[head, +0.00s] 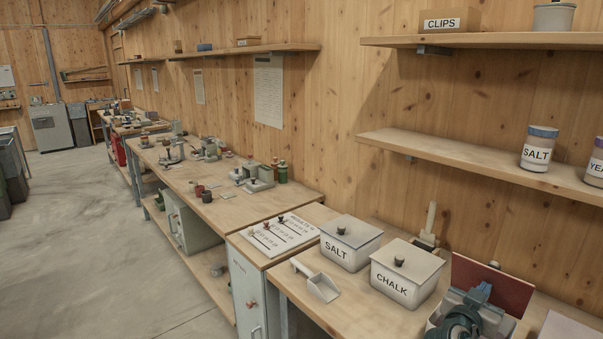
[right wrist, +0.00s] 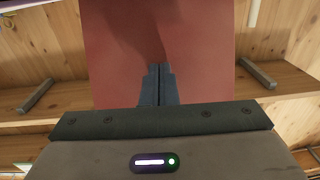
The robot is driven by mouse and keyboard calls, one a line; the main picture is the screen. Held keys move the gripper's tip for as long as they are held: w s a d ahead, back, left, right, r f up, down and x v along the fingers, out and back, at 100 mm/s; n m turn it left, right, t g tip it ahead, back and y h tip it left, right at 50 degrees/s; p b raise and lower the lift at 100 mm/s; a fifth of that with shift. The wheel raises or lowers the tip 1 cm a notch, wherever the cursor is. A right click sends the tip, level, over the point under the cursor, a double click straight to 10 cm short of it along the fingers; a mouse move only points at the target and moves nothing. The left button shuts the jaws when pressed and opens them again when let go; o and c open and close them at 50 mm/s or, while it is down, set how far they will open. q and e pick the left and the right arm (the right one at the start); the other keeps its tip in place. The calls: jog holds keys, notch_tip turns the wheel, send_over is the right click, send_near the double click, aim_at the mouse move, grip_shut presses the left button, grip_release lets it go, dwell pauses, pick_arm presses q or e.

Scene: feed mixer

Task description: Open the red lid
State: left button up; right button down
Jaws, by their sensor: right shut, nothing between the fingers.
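The red lid (head: 492,272) is at the lower right of the head view, raised and tilted up, with its broad red face towards me. It also fills the upper middle of the right wrist view (right wrist: 195,60). My right gripper (head: 482,292) is in front of the lid's face. In the right wrist view its two fingers (right wrist: 157,72) are shut together with nothing between them, pointing at the red face. I cannot tell whether the fingertips touch it. My right arm and gripper hide the lid's lower part and most of the container below. My left gripper is not in view.
White bins marked CHALK (head: 403,273) and SALT (head: 350,243) stand left of the lid on the wooden bench. A scoop (head: 318,284) and a board with small knobs (head: 280,234) lie further left. A wall shelf (head: 470,163) is above.

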jog(key=b+x, duration=0.3)
jog(key=x, duration=0.7)
jog(key=shift+w, duration=0.15)
dwell(0.5)
jog(key=b+v, duration=0.1)
jog(key=v, duration=1.5)
jog(key=shift+s, duration=0.2)
jog(key=shift+f, duration=0.1)
